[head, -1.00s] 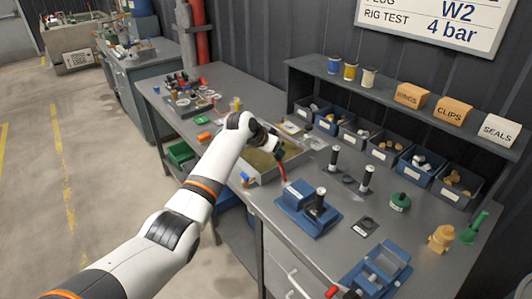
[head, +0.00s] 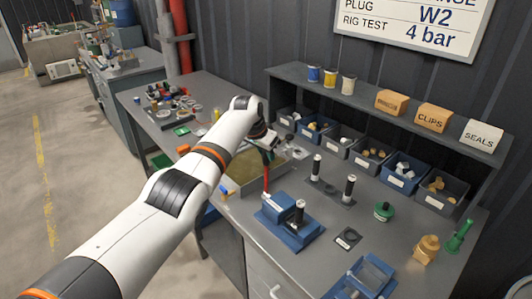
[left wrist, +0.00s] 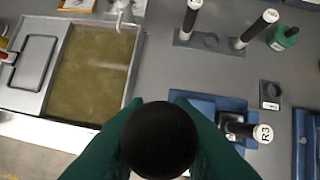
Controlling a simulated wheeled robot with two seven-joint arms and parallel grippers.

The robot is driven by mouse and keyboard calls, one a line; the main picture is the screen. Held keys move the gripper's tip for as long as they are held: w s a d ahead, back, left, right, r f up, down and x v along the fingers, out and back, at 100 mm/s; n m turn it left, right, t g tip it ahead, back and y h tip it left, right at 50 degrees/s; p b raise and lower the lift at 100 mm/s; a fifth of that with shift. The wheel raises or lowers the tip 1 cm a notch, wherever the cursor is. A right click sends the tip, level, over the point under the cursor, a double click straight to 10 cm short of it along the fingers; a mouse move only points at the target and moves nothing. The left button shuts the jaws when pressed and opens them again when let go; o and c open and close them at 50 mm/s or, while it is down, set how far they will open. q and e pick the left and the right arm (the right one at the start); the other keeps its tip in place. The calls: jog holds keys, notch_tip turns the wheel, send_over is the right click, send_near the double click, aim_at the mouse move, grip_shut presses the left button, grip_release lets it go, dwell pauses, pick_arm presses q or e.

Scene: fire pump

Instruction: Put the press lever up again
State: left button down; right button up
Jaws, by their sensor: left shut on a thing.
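The blue press (head: 283,216) stands on the bench, with a dark cylinder with a white top (head: 299,211) on it, marked R3 in the left wrist view (left wrist: 263,133). Its red lever (head: 266,180) stands roughly upright in the head view, rising to my left gripper (head: 267,148). In the left wrist view, the green fingers are shut on the round black knob (left wrist: 158,139) at the lever's top. The knob hides the lever below it there. My right gripper is not in view.
A shallow tray (left wrist: 127,85) lies beside the press. Two black posts (head: 349,188) with white tops stand behind the press. A green bottle (head: 383,212), a tan fitting (head: 426,249) and a blue fixture (head: 368,277) are to the right. Small bins (head: 404,172) line the shelf.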

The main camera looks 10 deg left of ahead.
pick_arm(q)
jog(key=shift+r, duration=0.1)
jog(key=c, duration=1.3)
grip_release()
jog(key=shift+w+d, duration=0.1)
jog(key=shift+c, duration=0.2)
jog(key=shift+o, duration=0.5)
jog(key=shift+w+d, duration=0.1)
jog(key=shift+v, duration=0.75)
jog(key=b+v, duration=0.2)
jog(key=v, duration=0.8)
jog(key=shift+r, duration=0.15)
